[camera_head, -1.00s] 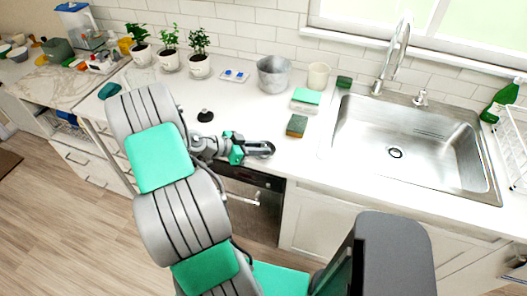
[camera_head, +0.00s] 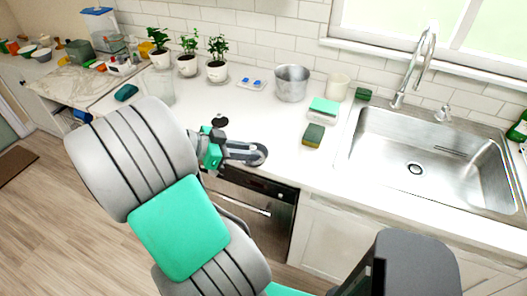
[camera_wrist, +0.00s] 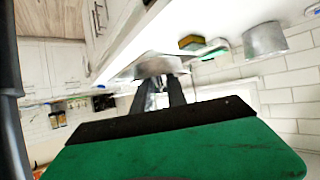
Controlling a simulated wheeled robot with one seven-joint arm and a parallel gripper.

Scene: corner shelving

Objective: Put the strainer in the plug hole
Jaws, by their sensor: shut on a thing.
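My gripper (camera_head: 244,153) is over the front edge of the counter, above the dishwasher. It is shut on the strainer (camera_head: 262,155), a grey metal disc, and holds it left of the sink. The strainer also shows in the wrist view (camera_wrist: 160,66) as a shiny disc between the dark fingertips (camera_wrist: 160,88); part of it is hidden by them. The plug hole (camera_head: 415,169) is a dark ringed drain in the floor of the steel sink (camera_head: 385,160), to the right of my gripper. It looks uncovered.
A sponge (camera_head: 313,136) lies between my gripper and the sink. Behind are a teal-topped box (camera_head: 323,107), a metal pot (camera_head: 291,83) and a cream cup (camera_head: 338,86). The faucet (camera_head: 415,65) rises behind the sink.

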